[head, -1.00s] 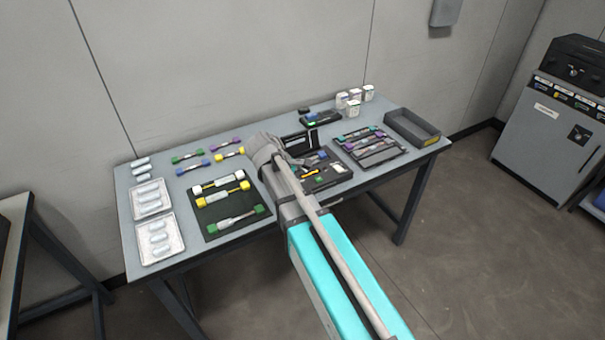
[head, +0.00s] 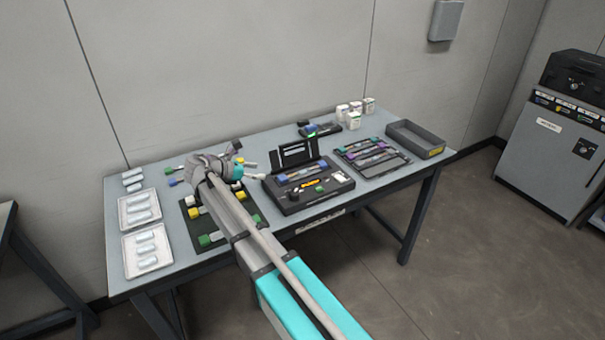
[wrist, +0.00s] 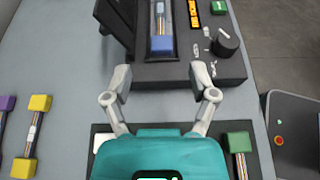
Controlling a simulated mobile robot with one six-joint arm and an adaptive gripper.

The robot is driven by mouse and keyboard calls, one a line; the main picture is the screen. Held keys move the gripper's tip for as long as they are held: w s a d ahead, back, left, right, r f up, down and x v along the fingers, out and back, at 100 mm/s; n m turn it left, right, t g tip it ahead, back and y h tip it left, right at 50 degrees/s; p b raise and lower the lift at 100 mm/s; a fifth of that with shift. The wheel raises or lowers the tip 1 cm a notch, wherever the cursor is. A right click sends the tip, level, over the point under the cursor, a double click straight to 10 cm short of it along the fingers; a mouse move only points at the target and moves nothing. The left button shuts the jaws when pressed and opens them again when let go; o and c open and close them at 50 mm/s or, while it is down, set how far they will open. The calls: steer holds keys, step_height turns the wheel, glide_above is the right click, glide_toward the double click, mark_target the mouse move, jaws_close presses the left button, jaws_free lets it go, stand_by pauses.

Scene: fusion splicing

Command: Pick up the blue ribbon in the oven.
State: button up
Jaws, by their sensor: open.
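The ribbon with blue ends (head: 300,174) lies in the long slot of the black open-lidded device (head: 291,206) at the table's middle. In the wrist view the ribbon's near blue end (wrist: 161,44) shows at the top; its far end is out of frame. I take that slot to be the oven. My gripper (head: 256,170) is left of the device in the head view. In the wrist view my gripper (wrist: 161,78) is open and empty, its fingers spread apart short of the blue end, around the device's near edge.
The raised black lid (wrist: 116,22) stands just left of the slot. A black knob (wrist: 226,42) sits to its right. A green-ended ribbon (wrist: 238,145) is beside my gripper. A grey bin (head: 415,138) stands at the table's right.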

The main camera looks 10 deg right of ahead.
steer(key=shift+d, duration=0.1)
steer(key=b, duration=0.3)
glide_toward(297, 173)
steer(key=shift+x, duration=1.7)
steer(key=shift+w, duration=0.15)
steer(key=shift+b+x, duration=1.2)
steer(key=shift+x, duration=1.4)
jaws_close()
